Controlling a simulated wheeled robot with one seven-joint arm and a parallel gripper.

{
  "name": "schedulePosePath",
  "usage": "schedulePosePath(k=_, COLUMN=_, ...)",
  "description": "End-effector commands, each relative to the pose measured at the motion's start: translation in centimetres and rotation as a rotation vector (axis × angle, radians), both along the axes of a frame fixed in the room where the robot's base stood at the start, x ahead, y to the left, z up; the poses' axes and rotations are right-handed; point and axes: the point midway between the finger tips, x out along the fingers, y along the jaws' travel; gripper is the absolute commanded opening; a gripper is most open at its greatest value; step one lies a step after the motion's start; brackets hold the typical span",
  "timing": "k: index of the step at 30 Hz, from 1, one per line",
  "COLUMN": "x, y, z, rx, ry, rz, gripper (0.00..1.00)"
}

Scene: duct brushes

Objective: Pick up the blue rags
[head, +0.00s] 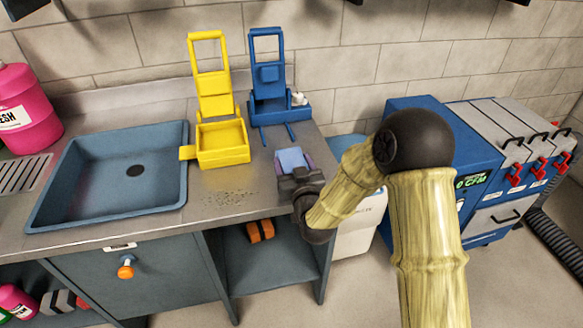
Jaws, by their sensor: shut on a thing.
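The blue rags (291,157) show as a small light-blue folded bundle near the right front edge of the steel counter. My gripper (295,168) reaches over that edge from the right and is shut on the rags, with a finger on each side of them. The dark gripper body hides the near part of the bundle. I cannot tell whether the rags touch the counter or are slightly above it.
A yellow wringer bucket (222,143) and a blue one (268,110) stand behind. A sink (110,175) is to the left. An orange item (260,231) lies on the shelf below. A blue machine (470,150) stands on the right.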

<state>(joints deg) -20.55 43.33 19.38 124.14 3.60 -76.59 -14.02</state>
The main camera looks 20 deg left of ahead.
Motion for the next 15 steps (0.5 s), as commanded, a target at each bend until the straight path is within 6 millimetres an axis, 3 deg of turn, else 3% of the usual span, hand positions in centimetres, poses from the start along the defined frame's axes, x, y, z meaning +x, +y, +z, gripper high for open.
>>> schedulePosePath(k=9, x=0.0, y=0.1, z=5.9, rx=0.004, ry=-0.008, rz=0.001, gripper=0.37)
schedulePosePath(k=15, x=-0.1, y=0.1, z=8.7, rx=0.002, ry=-0.005, rz=0.002, gripper=0.37)
